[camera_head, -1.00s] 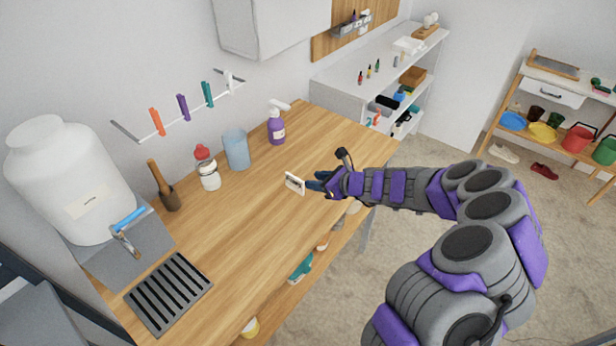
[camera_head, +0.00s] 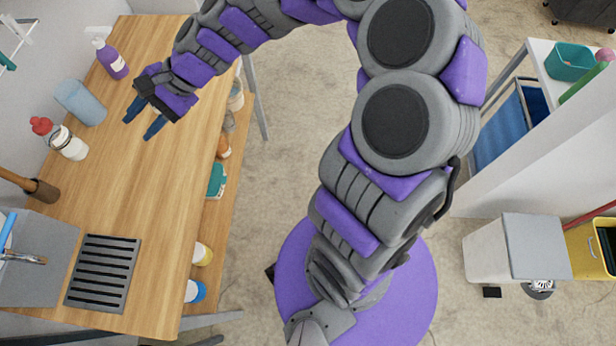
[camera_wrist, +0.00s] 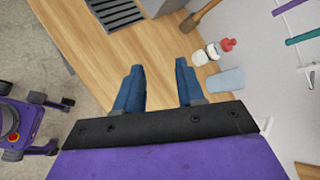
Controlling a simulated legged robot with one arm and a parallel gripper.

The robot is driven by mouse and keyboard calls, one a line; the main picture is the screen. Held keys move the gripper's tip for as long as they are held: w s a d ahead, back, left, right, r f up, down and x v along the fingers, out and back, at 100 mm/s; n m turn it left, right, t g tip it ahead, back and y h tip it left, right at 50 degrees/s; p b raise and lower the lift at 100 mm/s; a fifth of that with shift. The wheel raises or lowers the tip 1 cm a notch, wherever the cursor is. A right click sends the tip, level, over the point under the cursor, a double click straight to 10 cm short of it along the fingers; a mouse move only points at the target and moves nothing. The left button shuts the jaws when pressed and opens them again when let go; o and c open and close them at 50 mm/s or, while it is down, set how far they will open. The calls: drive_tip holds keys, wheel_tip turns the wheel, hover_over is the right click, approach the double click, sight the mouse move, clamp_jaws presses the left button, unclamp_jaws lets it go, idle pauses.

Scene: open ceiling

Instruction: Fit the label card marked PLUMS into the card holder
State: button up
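My gripper (camera_head: 140,122) is above the wooden counter (camera_head: 140,190), with its blue fingers apart and nothing visible between them. In the wrist view the open fingers (camera_wrist: 157,78) also have bare wood between them. I cannot make out the PLUMS card or the card holder in either current view; my gripper and arm may hide part of the counter. A small white piece (camera_wrist: 267,124) shows beside the gripper in the wrist view, too little of it to identify.
The counter's middle is clear. Bottles stand on a lower shelf (camera_head: 205,225).

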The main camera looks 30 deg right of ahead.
drive_tip(key=s+d+n+g+h, duration=0.1)
drive_tip(key=s+d+n+h, duration=0.2)
drive_tip(key=s, duration=0.6)
drive_tip(key=s+d+n+g+h, duration=0.1)
drive_tip(key=s+d+n+h, duration=0.2)
drive_tip(key=s, duration=0.6)
drive_tip(key=d+f+n, duration=0.1)
drive_tip(key=d+n, duration=0.1)
drive_tip(key=d, duration=0.1)
drive_tip(key=shift+s+g+h, duration=0.15)
drive_tip(key=shift+g+h, duration=0.15)
drive_tip(key=s+d+h, duration=0.1)
drive_tip(key=s+d, duration=0.2)
drive_tip(key=s+d+n+h, duration=0.1)
drive_tip(key=s+d, duration=0.2)
drive_tip(key=d, duration=0.1)
drive_tip(key=s+d+n+h, duration=0.1)
drive_tip(key=s+d+h, duration=0.1)
drive_tip(key=s+d, duration=0.1)
drive_tip(key=shift+s+d+f+g, duration=0.25)
drive_tip(key=shift+s+d+g, duration=0.05)
drive_tip(key=shift+s+g, duration=0.1)
drive_tip(key=shift+w, duration=0.25)
